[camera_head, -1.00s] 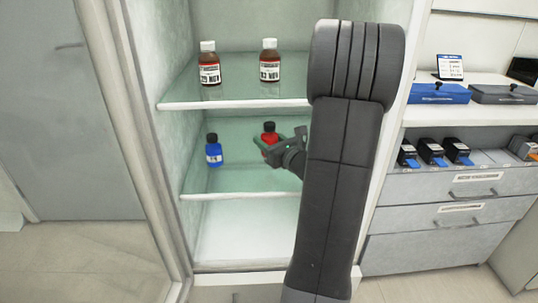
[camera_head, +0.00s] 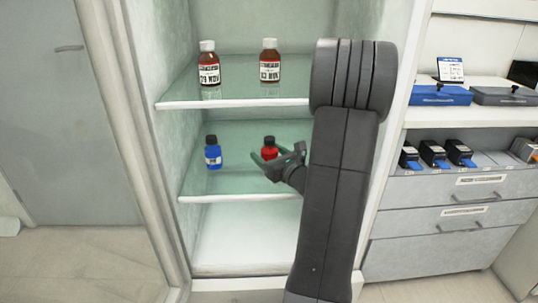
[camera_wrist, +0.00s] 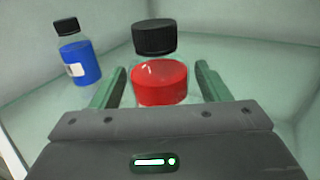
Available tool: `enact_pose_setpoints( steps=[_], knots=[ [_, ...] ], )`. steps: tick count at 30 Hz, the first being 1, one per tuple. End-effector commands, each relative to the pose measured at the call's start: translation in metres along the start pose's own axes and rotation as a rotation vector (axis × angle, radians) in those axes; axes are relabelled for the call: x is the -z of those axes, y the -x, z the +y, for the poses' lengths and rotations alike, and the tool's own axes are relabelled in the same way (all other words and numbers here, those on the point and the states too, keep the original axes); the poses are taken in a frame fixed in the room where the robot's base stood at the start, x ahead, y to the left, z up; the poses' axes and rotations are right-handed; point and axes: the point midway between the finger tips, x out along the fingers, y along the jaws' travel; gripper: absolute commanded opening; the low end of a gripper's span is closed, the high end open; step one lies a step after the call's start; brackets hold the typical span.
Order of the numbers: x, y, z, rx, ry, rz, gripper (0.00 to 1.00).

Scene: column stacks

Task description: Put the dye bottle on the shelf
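The red dye bottle (camera_head: 269,149) with a black cap stands upright on the middle glass shelf (camera_head: 235,182). In the wrist view the red bottle (camera_wrist: 158,80) stands ahead of my gripper, with the two green fingers (camera_wrist: 158,88) spread to its left and right. A gap shows between each finger and the bottle. In the head view my gripper (camera_head: 274,161) is in front of the bottle and covers its lower part. A blue dye bottle (camera_head: 213,153) with a black cap and white label stands to the left on the same shelf; it also shows in the wrist view (camera_wrist: 80,62).
Two brown bottles (camera_head: 209,66) (camera_head: 270,64) stand on the upper shelf (camera_head: 235,103). The cabinet's left wall is close to the blue bottle. Free shelf lies between the blue and red bottles. A counter with boxes (camera_head: 440,95) and drawers is at right.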

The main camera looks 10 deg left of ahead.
Motion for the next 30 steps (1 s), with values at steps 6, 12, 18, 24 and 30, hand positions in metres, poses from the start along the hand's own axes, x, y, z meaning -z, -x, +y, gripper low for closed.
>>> enact_pose_setpoints(
  steps=[6, 12, 18, 24, 30],
  knots=[
    [-0.002, 0.0, 0.0, 0.0, 0.0, 0.0, 0.69],
    [-0.005, 0.02, -0.002, 0.004, 0.0, 0.001, 0.69],
    [-0.005, 0.064, -0.001, 0.006, -0.002, 0.001, 0.69],
    [-0.004, 0.098, -0.001, 0.005, -0.001, 0.0, 0.69],
    [-0.004, 0.116, 0.0, 0.001, 0.0, 0.0, 0.69]
  ],
)
